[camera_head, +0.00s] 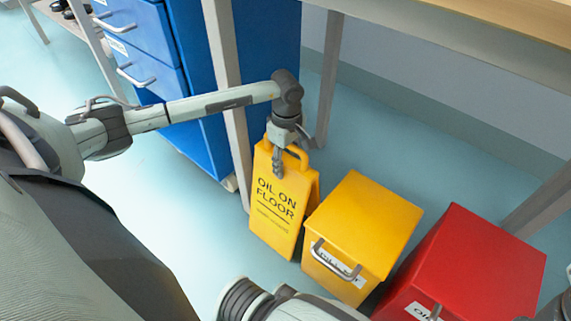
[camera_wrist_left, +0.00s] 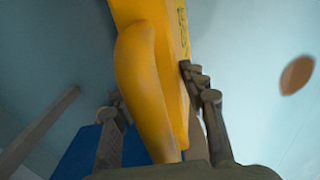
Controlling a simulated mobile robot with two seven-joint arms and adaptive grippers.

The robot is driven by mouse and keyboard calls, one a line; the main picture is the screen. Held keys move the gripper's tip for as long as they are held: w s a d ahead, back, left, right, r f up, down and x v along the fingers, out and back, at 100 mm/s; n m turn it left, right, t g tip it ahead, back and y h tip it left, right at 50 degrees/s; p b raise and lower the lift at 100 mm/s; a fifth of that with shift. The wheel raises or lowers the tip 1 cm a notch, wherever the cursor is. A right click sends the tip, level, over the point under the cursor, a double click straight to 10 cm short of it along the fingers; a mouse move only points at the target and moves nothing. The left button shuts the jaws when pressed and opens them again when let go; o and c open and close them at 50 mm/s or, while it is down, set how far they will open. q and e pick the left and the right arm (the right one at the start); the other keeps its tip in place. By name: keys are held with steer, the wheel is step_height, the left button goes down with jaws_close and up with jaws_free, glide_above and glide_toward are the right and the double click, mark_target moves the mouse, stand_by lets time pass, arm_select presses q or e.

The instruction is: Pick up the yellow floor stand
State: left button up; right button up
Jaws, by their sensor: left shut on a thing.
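The yellow floor stand (camera_head: 275,208), lettered "OIL ON FLOOR", stands upright on the floor beside a yellow bin. My left gripper (camera_head: 277,162) reaches down to its top edge, next to the handle loop, and is shut on it. In the left wrist view the yellow stand (camera_wrist_left: 145,75) fills the space between the two fingers of my left gripper (camera_wrist_left: 155,95). The stand's lower part is outside the wrist view.
A yellow bin (camera_head: 370,222) stands close to the right of the stand, with a red bin (camera_head: 470,262) beyond it. A blue drawer cabinet (camera_head: 190,60) and a table leg (camera_head: 226,90) stand behind and left. A wooden tabletop (camera_head: 500,30) overhangs at upper right. Floor at left is clear.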

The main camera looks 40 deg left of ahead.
arm_select(q)
steer(key=shift+r, duration=0.1)
jaws_close()
